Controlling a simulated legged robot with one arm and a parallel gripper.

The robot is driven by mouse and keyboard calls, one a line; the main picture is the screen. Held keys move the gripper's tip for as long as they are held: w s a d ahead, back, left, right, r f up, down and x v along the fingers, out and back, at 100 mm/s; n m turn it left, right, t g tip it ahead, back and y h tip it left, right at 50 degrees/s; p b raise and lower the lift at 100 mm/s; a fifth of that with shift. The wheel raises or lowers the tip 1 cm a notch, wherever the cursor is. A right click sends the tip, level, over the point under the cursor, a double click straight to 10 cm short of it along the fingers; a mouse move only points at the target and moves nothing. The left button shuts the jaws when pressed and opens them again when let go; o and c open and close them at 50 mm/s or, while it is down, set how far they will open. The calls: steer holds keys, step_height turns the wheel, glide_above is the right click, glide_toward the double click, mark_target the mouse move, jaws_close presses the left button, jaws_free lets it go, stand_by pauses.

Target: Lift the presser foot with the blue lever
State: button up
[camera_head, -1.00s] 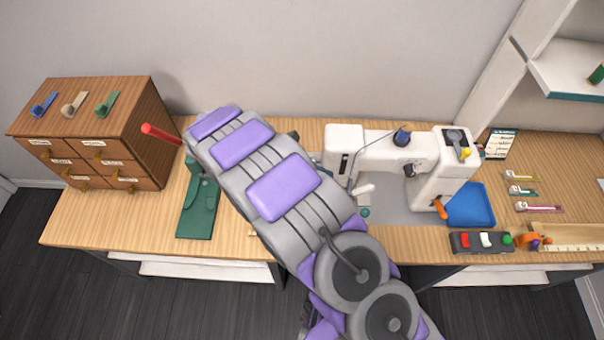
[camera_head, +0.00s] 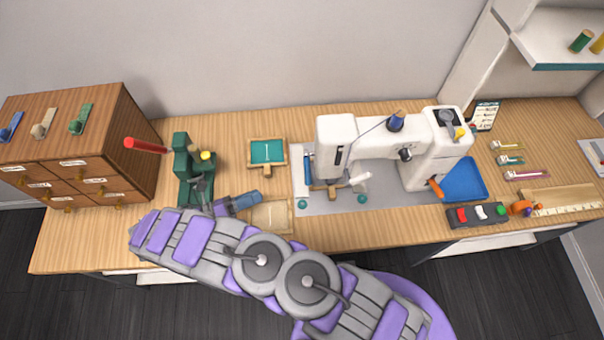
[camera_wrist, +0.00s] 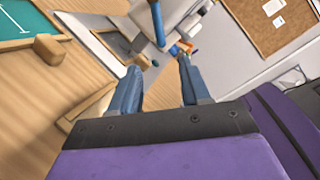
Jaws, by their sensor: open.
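The white sewing machine (camera_head: 365,140) stands on a grey mat on the table. The blue lever (camera_head: 307,168) hangs upright at the left side of its head; in the wrist view the lever (camera_wrist: 158,24) shows at the top, beyond the gap between my fingers. The presser foot cannot be made out clearly under the head. My gripper (camera_head: 254,199) is open and empty, low over the table to the left of the machine and apart from the lever. In the wrist view its two blue-grey fingers (camera_wrist: 160,72) point towards the machine.
A green press (camera_head: 182,165) with a red handle stands left of my gripper, close to my arm. A wooden-framed green tray (camera_head: 267,151) lies behind, and a light wooden frame (camera_head: 271,215) is beside my gripper. A drawer cabinet (camera_head: 130,125) stands far left.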

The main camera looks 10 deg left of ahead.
mark_target(309, 168)
steer(key=x, duration=1.6)
steer(key=shift+w, duration=0.25)
steer(key=shift+f, duration=0.1)
steer(key=shift+c, duration=0.8)
steer(key=shift+d, duration=0.1)
jaws_close()
steer(key=shift+s, duration=0.1)
